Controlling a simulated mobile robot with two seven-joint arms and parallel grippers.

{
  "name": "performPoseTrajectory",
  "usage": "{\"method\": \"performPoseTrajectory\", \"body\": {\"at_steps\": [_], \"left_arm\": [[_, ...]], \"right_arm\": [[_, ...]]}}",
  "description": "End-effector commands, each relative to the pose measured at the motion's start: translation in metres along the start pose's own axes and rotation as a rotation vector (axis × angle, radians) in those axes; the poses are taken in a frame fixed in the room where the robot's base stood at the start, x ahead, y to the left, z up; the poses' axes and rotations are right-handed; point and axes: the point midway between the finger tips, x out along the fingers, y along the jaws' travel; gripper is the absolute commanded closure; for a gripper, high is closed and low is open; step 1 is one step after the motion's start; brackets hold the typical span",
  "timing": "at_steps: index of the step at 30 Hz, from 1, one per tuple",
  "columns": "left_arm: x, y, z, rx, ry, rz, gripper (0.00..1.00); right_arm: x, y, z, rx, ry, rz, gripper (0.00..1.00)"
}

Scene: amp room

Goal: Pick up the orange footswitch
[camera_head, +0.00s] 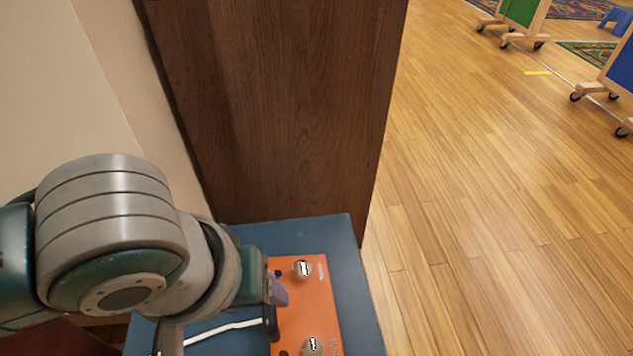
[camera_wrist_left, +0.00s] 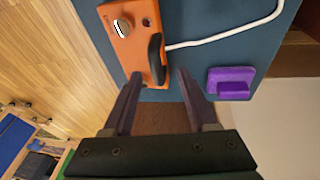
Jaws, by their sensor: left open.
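The orange footswitch (camera_head: 318,300) lies on a blue surface in the head view, with round metal knobs on top. It also shows in the left wrist view (camera_wrist_left: 138,46), with a black plug (camera_wrist_left: 156,60) and a white cable at its side. My left gripper (camera_head: 278,292) is at the footswitch's left edge and covers part of it. In the left wrist view the open fingers (camera_wrist_left: 158,74) point toward the footswitch's near end and plug. Nothing is held. I cannot tell whether the fingers touch it. My right gripper is not in view.
The blue tabletop (camera_head: 357,300) is small. A tall dark wooden panel (camera_head: 280,100) rises behind the tabletop, with a pale wall at left. Open wooden floor (camera_head: 500,200) lies to the right.

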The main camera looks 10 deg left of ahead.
Motion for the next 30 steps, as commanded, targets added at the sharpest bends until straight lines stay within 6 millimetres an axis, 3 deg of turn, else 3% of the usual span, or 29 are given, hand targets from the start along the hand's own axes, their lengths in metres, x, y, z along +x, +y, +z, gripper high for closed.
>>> {"method": "performPoseTrajectory", "body": {"at_steps": [10, 20, 30], "left_arm": [[0.049, 0.003, -0.005, 0.002, 0.002, 0.0, 0.42], [0.051, 0.004, -0.005, 0.002, 0.001, 0.0, 0.43], [0.051, 0.004, -0.005, 0.002, 0.001, 0.0, 0.81]], "right_arm": [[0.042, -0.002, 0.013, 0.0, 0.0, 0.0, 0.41], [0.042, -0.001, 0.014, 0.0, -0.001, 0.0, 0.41], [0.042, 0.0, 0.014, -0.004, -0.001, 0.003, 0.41]]}}
